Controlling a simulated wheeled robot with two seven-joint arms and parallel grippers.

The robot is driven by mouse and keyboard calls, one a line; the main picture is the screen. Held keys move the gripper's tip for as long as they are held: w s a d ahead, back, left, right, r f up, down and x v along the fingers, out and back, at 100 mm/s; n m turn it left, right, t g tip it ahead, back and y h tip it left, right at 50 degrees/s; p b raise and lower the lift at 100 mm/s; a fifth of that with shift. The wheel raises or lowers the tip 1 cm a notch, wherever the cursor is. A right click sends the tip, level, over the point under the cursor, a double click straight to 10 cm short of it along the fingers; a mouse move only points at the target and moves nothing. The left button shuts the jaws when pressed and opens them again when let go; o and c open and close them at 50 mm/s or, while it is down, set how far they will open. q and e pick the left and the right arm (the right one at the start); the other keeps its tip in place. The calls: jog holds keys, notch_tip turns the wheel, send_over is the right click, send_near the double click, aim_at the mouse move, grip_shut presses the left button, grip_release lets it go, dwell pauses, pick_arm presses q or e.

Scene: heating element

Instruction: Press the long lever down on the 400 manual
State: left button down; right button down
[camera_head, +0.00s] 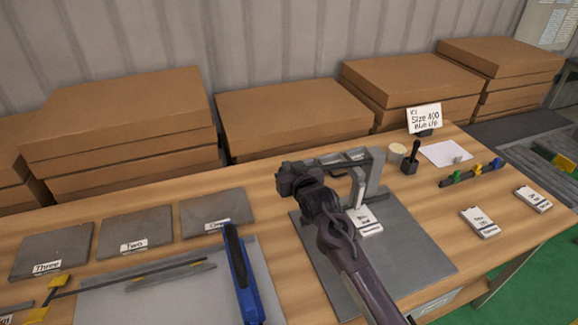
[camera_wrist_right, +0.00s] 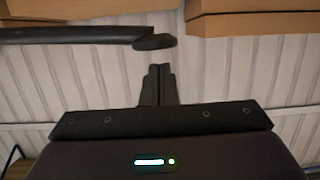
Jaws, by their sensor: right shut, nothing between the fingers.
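The grey upright press (camera_head: 372,178) stands on a dark grey base plate (camera_head: 415,250) right of the table's middle, with a white label (camera_head: 366,222) at its foot. Its text is too small to read surely. A grey arm reaches left from the press top, partly hidden behind my right gripper (camera_head: 298,178). My right gripper is shut and empty. In the right wrist view its fingers (camera_wrist_right: 156,82) are together, and a long dark lever (camera_wrist_right: 80,35) comes in from the left. The lever's tip lies just above the fingertips in that picture; I cannot tell whether they touch. My left gripper is not in view.
Cardboard boxes (camera_head: 290,115) line the back. Grey plates (camera_head: 135,235) and a blue handle (camera_head: 241,275) are at left. A "Size 400 Blue clip" sign (camera_head: 424,118), black holder (camera_head: 410,160), coloured clips (camera_head: 470,172) and white cards (camera_head: 480,222) are at right.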

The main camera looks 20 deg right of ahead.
jog(key=shift+f, duration=0.55)
jog(key=shift+f, duration=0.1)
